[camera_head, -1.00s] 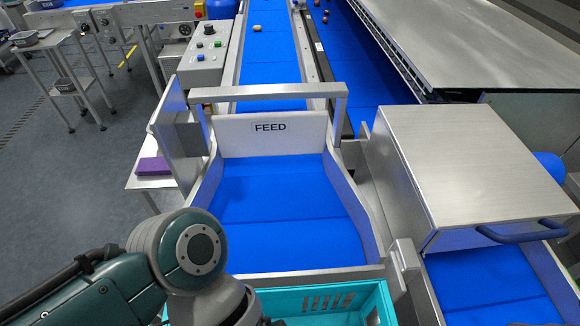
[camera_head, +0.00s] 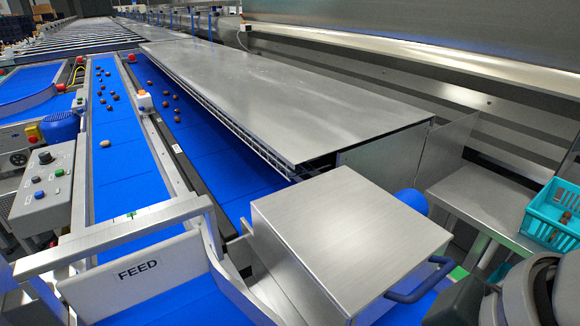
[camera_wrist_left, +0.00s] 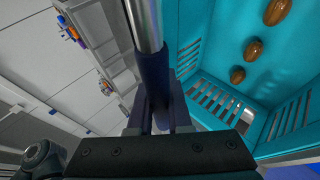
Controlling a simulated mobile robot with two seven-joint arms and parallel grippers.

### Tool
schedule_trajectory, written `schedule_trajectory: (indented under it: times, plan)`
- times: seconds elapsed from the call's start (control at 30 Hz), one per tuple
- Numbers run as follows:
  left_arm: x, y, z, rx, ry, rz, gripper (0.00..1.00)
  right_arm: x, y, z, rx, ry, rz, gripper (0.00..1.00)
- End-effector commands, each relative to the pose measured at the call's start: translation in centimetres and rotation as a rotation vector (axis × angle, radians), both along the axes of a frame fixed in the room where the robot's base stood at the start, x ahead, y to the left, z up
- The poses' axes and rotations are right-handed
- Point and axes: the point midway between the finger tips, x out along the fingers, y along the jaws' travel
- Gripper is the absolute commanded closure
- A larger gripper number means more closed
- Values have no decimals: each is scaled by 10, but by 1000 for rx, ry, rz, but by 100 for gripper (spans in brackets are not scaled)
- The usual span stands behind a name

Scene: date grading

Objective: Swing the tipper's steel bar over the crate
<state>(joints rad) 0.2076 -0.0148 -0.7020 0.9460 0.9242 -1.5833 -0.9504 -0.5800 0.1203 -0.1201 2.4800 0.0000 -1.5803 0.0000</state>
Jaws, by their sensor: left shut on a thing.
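In the left wrist view the tipper's steel bar (camera_wrist_left: 147,25) runs down from the top, with a dark blue sleeve (camera_wrist_left: 152,75) on its lower part. My left gripper (camera_wrist_left: 160,118) is shut on this sleeve. A teal crate (camera_wrist_left: 205,35) with slotted walls and a few brown dates (camera_wrist_left: 237,76) fills the right of that view. The bar passes in front of the crate's left side in the picture; I cannot tell its height over the crate. The head view does not show the bar or the left gripper. My right gripper is not in view.
In the head view, the FEED hopper (camera_head: 138,270) is at lower left, a steel box with a blue handle (camera_head: 420,282) at lower centre. Blue belts (camera_head: 125,160) carry dates.

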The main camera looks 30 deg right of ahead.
Motion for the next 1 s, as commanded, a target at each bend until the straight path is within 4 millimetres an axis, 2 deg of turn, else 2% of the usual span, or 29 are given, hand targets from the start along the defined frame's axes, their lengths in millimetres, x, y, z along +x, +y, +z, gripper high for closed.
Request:
schedule_trajectory:
  times: [0.8,0.83,1.0]
  plan:
    - [0,-1,0,-2,2,1,100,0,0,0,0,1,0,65]
    - [0,-1,0,-2,2,1,82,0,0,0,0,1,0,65]
    - [0,-1,0,-2,2,1,63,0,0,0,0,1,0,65]
